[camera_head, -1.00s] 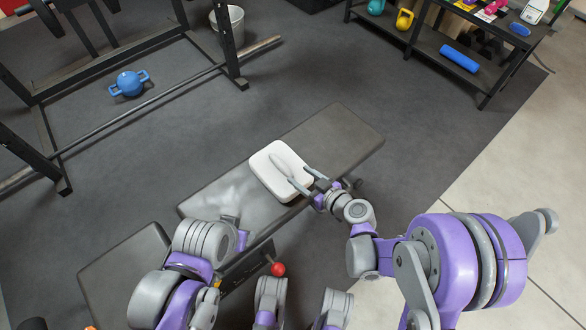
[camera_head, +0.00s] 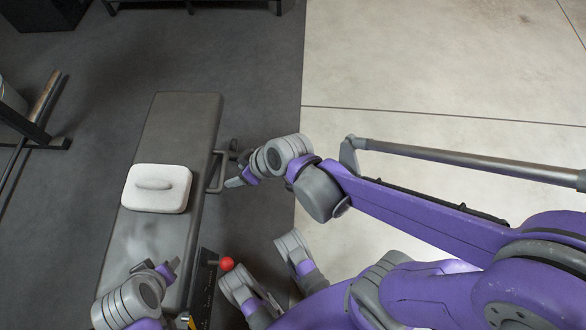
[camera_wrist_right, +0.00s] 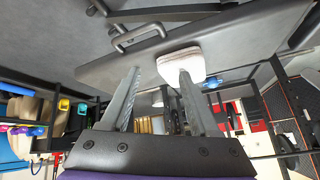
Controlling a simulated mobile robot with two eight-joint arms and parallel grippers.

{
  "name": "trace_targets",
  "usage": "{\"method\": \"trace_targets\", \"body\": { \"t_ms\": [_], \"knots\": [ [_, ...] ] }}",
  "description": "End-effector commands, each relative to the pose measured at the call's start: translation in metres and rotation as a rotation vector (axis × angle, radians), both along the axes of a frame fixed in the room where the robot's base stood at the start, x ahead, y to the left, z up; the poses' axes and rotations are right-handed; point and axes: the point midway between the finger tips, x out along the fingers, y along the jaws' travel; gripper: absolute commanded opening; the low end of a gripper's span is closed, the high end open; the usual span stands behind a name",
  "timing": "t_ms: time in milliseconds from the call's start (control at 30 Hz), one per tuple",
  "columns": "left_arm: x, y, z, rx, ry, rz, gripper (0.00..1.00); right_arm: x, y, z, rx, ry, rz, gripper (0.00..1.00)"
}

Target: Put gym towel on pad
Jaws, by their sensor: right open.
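The white folded gym towel (camera_head: 157,188) lies flat on the dark bench pad (camera_head: 185,120), with a raised fold on top. In the right wrist view the towel (camera_wrist_right: 181,63) shows beyond the fingers. My right gripper (camera_head: 238,178) is open and empty, to the right of the pad's edge and apart from the towel. Its two spread fingers (camera_wrist_right: 160,98) show in the right wrist view.
A metal handle (camera_head: 217,172) sticks out from the bench's right side, close to my right gripper. A red knob (camera_head: 227,263) is near the bench's lower right. Rack parts (camera_head: 38,125) stand at the left. Pale floor (camera_head: 420,70) at the right is clear.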

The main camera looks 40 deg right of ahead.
Motion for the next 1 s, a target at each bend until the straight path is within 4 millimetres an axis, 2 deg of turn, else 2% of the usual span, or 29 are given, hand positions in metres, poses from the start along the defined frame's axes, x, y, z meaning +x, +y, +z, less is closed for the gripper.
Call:
{"method": "trace_targets", "body": {
  "t_ms": [33, 200, 300, 400, 533, 1000],
  "knots": [
    [0.0, 0.0, 0.0, 0.0, 0.0, 0.0, 0.5, -0.018, -0.016, 0.003, -0.033, 0.038, -0.057, 0.62],
    [0.0, 0.0, 0.0, 0.0, 0.0, 0.0, 0.5, -0.068, -0.066, 0.009, -0.135, 0.139, -0.263, 0.62],
    [0.0, 0.0, 0.0, 0.0, 0.0, 0.0, 0.5, -0.088, -0.087, 0.01, -0.177, 0.17, -0.355, 0.62],
    [0.0, 0.0, 0.0, 0.0, 0.0, 0.0, 0.5, -0.101, -0.099, 0.011, -0.204, 0.184, -0.414, 0.62],
    [0.0, 0.0, 0.0, 0.0, 0.0, 0.0, 0.5, -0.106, -0.105, 0.011, -0.215, 0.191, -0.443, 0.62],
    [0.0, 0.0, 0.0, 0.0, 0.0, 0.0, 0.5, -0.105, -0.104, 0.011, -0.214, 0.19, -0.441, 0.62]
  ]
}}
